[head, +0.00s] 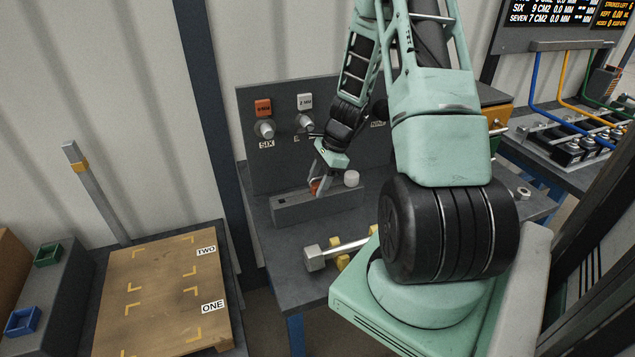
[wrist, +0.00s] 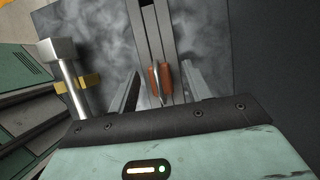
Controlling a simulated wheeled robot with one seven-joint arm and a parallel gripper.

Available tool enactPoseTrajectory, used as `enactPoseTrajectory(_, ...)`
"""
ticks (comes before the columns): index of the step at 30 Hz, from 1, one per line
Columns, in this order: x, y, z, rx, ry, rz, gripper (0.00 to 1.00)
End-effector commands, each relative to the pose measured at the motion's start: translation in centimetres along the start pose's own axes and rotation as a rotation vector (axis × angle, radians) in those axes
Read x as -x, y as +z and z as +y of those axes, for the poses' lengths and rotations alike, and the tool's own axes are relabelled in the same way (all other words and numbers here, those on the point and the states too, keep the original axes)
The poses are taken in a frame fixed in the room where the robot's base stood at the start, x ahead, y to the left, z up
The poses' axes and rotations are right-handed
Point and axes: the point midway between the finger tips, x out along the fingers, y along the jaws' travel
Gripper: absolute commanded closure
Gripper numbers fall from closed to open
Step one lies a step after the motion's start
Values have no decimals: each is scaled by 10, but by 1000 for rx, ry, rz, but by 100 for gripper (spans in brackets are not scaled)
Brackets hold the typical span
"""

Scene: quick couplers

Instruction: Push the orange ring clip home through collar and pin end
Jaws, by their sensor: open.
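The orange ring clip (head: 315,186) stands at the grey slotted block on the bench. In the wrist view it shows as two orange parts (wrist: 154,79) with a thin silver piece between them. My gripper (head: 322,184) is over the block. In the wrist view its two fingers (wrist: 160,88) are apart, one on each side of the clip, with gaps showing. Two silver collars stick out of the upright panel: one (head: 265,129) over the label SIX, and one (head: 304,122) under a white tag. Pin ends inside the collars are too small to tell.
The grey slotted block (head: 290,208) has a pale round piece (head: 351,178) at its right. A silver bar with a square head (head: 314,258) rests on yellow supports in front. The dark panel (head: 262,170) stands behind. A wooden board (head: 150,290) lies left.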

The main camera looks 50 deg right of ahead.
Motion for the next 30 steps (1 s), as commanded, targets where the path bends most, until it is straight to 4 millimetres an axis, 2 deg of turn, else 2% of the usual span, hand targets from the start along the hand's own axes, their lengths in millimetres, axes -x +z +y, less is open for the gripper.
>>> enactPoseTrajectory(11, -5, 0, 0, 0, 0, 0, 51)
enactPoseTrajectory(16, -5, 0, 0, 0, 0, 0, 95)
enactPoseTrajectory(17, -5, 0, 0, 0, 0, 0, 100)
enactPoseTrajectory(18, -5, 0, 0, 0, 0, 0, 100)
enactPoseTrajectory(19, -5, 0, 0, 0, 0, 0, 82)
enactPoseTrajectory(21, -5, 0, 0, 0, 0, 0, 100)
enactPoseTrajectory(30, -1, 2, 0, 0, -1, 0, 100)
